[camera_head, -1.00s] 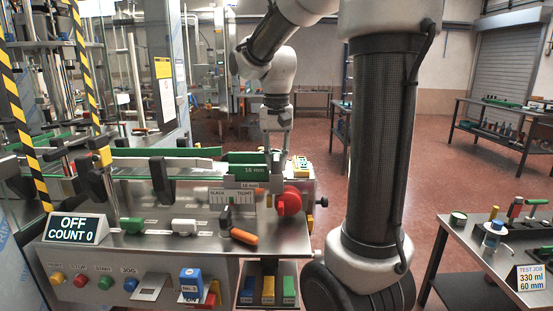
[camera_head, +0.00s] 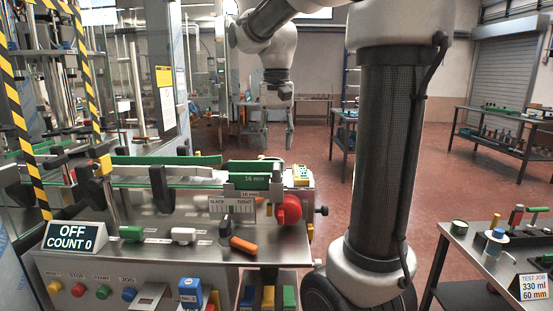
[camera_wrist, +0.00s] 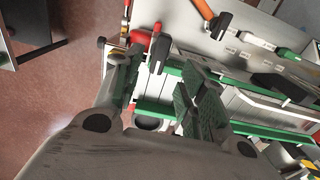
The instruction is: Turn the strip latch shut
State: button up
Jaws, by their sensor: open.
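I cannot tell which part is the strip latch. On the machine deck, an orange lever (camera_head: 243,244) lies slanted beside a black block (camera_head: 224,229). A red knob (camera_head: 289,209) is at the deck's right end, near the green "16 mm" strip (camera_head: 250,181). My gripper (camera_head: 290,142) is open and empty, above and beyond this end, apart from everything. The wrist view shows its spread fingers (camera_wrist: 158,85) over the machine, with the orange lever (camera_wrist: 202,9) at the top.
The display (camera_head: 76,235) reads OFF, COUNT 0. A slack/tight gauge (camera_head: 232,208) stands behind the levers. A side table (camera_head: 470,255) with tools is at the right. Black brackets (camera_head: 160,187) and guide rails rise along the deck.

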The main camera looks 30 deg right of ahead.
aim_at(275, 165)
notch_tip(275, 165, up, 4)
jog(key=shift+r, duration=0.15)
dwell(0.6)
jog(key=f+n, duration=0.2)
jog(key=f, duration=0.1)
jog(key=shift+w+f+t, duration=0.1)
jog(key=shift+w+t, duration=0.2)
jog(key=shift+w, duration=0.1)
jog(key=shift+s+a+f+n, duration=0.15)
jog(key=shift+s+f+n, duration=0.55)
jog(key=shift+f, duration=0.4)
jog(key=s+a+f+n+t, duration=0.1)
jog(key=s+f, duration=0.2)
jog(key=s, duration=0.5)
jog(key=s+a+f+n+t, duration=0.2)
jog(key=s+f, duration=0.2)
jog(key=s, duration=0.3)
jog(key=shift+s+n+t, duration=0.3)
jog(key=shift+s, duration=0.1)
jog(key=shift+f, duration=0.1)
